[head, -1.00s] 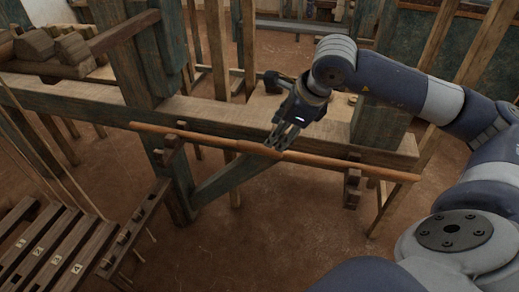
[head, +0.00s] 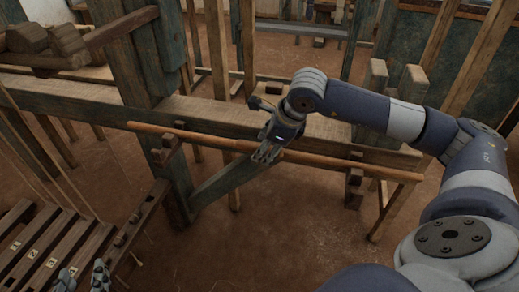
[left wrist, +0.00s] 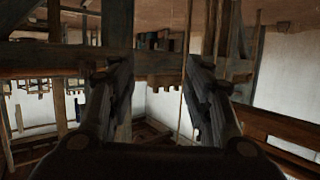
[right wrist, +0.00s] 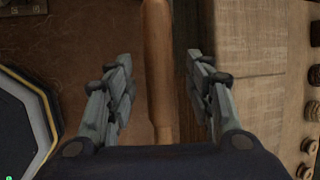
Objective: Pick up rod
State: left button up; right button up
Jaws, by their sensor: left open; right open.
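The rod (head: 340,162) is long, slim and orange-brown with a thicker middle. It lies roughly level along the front of the loom's wooden beam. My right gripper (head: 265,156) is at the rod's thicker middle in the head view. In the right wrist view the rod (right wrist: 157,75) runs between the two open fingers (right wrist: 162,65), with a gap on each side. My left gripper (head: 82,276) is open at the bottom left of the head view, far from the rod. Its fingers (left wrist: 160,65) are apart and empty in the left wrist view.
The loom's thick beam (head: 90,98) runs behind the rod, with upright posts (head: 150,60) and a diagonal brace (head: 225,186) close by. Numbered wooden slats (head: 40,250) lie at the lower left, near my left gripper. The floor (head: 290,235) in front is clear.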

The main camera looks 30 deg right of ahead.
grip_shut()
jog(key=shift+r, duration=0.1)
dwell(0.3)
